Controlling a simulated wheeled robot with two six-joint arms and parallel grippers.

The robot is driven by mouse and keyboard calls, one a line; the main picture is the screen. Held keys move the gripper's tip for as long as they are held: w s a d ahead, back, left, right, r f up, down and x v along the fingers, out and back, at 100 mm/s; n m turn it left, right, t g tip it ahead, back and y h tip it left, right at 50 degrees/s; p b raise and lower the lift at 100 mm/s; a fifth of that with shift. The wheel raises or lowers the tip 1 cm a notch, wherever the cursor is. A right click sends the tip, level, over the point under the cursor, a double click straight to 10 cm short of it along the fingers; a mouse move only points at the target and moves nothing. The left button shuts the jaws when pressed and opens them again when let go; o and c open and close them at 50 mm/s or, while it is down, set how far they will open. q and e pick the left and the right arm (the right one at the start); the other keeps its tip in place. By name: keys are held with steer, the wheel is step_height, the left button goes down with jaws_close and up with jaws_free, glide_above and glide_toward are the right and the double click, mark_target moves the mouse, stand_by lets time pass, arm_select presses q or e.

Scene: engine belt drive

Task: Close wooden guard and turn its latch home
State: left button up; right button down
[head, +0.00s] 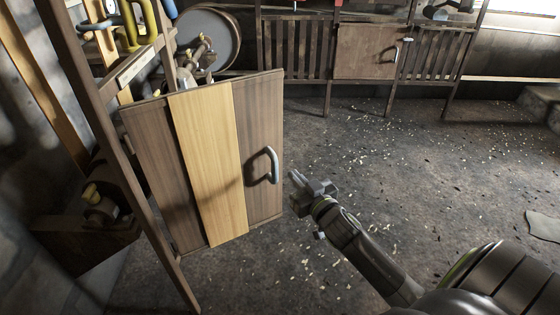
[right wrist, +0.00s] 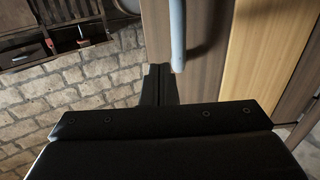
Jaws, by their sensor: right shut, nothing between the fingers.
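The wooden guard (head: 208,160) is a panel of dark planks with one pale plank, beside the frame post at the left of the head view. It appears to stand swung out from the frame. Its grey curved handle (head: 272,165) is near its right edge. The handle also shows in the right wrist view (right wrist: 177,35), with the guard's planks (right wrist: 258,50) to its right. My right gripper (head: 297,180) is shut and empty, just right of the handle; I cannot tell whether they touch. I cannot make out the latch. My left gripper is not in view.
A large round wheel (head: 208,42) and machine parts sit behind the guard, at the upper left. A wooden post (head: 105,130) runs down at the left. The floor (head: 420,165) at the right is open, with scattered chips.

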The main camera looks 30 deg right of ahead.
mark_target(281, 160)
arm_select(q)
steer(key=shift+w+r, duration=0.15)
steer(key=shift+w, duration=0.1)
arm_select(e)
steer(key=w, duration=0.8)
steer(key=shift+w+d, duration=0.25)
arm_select(q)
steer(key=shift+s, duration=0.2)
steer(key=shift+b, duration=0.35)
arm_select(e)
steer(key=shift+w+d, duration=0.1)
